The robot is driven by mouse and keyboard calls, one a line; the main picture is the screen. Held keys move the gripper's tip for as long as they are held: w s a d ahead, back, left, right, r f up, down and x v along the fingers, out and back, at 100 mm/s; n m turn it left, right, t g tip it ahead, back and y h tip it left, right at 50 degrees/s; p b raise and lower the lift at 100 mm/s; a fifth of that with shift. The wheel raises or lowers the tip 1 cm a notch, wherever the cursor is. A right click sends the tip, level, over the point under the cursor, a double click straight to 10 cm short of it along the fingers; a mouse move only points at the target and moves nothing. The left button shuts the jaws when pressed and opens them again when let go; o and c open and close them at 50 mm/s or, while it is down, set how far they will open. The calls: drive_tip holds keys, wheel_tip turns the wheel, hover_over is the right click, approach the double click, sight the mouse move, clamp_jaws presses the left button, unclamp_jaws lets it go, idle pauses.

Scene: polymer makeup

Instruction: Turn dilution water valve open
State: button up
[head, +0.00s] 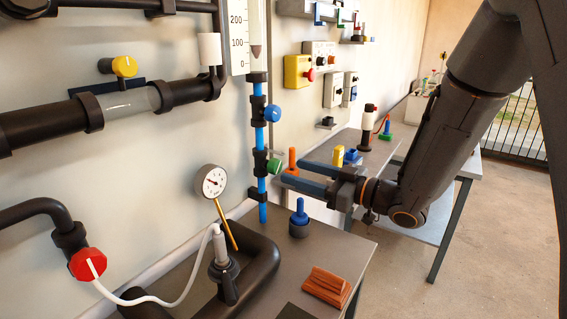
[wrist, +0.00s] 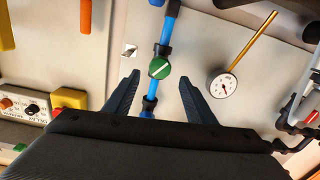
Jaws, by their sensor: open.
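A blue vertical pipe (head: 262,140) on the wall carries a green round knob (head: 274,166) and, above it, a blue knob (head: 272,114). No readable label tells which is the dilution water valve. My gripper (head: 293,172) is open beside the green knob, its fingers pointing at the wall. In the wrist view the green knob (wrist: 159,67) lies between the open fingertips (wrist: 158,77), with a slanted white line on its face. I cannot tell how far the fingertips are from it, and no contact shows.
A pressure gauge (head: 213,181) stands left of the pipe on a yellow stem. The bench below holds a blue peg (head: 299,217) and reddish-brown blocks (head: 327,287). An orange peg (head: 292,160) stands close behind my fingers. A yellow box (head: 298,72) is on the wall.

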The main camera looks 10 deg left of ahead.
sight(278, 166)
drive_tip(key=shift+m+t, duration=0.3)
drive_tip(key=shift+m, duration=0.4)
drive_tip(key=p+x, duration=0.2)
drive_tip(key=x, duration=0.6)
drive_tip(key=shift+s, duration=0.1)
